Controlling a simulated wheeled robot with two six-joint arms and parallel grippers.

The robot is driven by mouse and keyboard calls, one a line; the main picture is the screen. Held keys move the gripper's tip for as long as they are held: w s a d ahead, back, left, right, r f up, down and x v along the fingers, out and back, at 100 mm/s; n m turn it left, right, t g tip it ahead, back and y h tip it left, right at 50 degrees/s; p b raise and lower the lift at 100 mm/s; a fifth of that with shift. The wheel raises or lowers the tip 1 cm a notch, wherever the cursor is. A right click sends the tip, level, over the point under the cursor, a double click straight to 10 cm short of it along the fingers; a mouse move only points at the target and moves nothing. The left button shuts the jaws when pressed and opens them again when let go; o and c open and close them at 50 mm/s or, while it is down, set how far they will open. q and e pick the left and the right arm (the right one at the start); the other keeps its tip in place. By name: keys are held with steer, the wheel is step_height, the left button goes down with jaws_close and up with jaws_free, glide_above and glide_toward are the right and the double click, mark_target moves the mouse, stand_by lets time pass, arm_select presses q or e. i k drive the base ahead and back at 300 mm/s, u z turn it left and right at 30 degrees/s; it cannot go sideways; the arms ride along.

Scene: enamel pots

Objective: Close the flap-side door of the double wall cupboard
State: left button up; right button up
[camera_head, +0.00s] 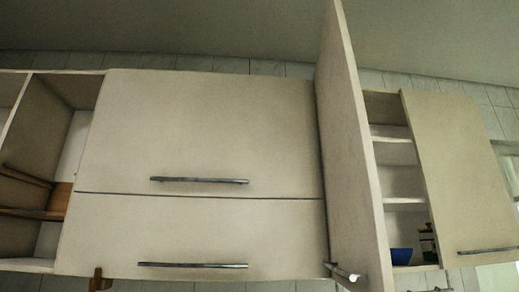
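The double wall cupboard (397,204) stands at the right in the head view. Its flap-side door (350,150) is swung wide open and sticks out toward me, seen nearly edge-on. A metal bar handle (345,273) shows at this door's bottom end. The cupboard's other door (460,170) covers the right half and looks shut, with a handle (488,250) low on it. Neither of my grippers is in view.
Left of the open door is a cupboard with two stacked flap fronts, an upper (200,130) and a lower (190,235), both shut, with bar handles. An open shelf unit (45,110) stands at the far left. A small brown object (100,281) shows at the bottom edge.

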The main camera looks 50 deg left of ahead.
mark_target(361, 261)
steer(key=u, duration=0.3)
steer(key=k, duration=0.4)
steer(key=u, duration=0.8)
steer(key=i, duration=0.3)
steer(key=z, duration=0.35)
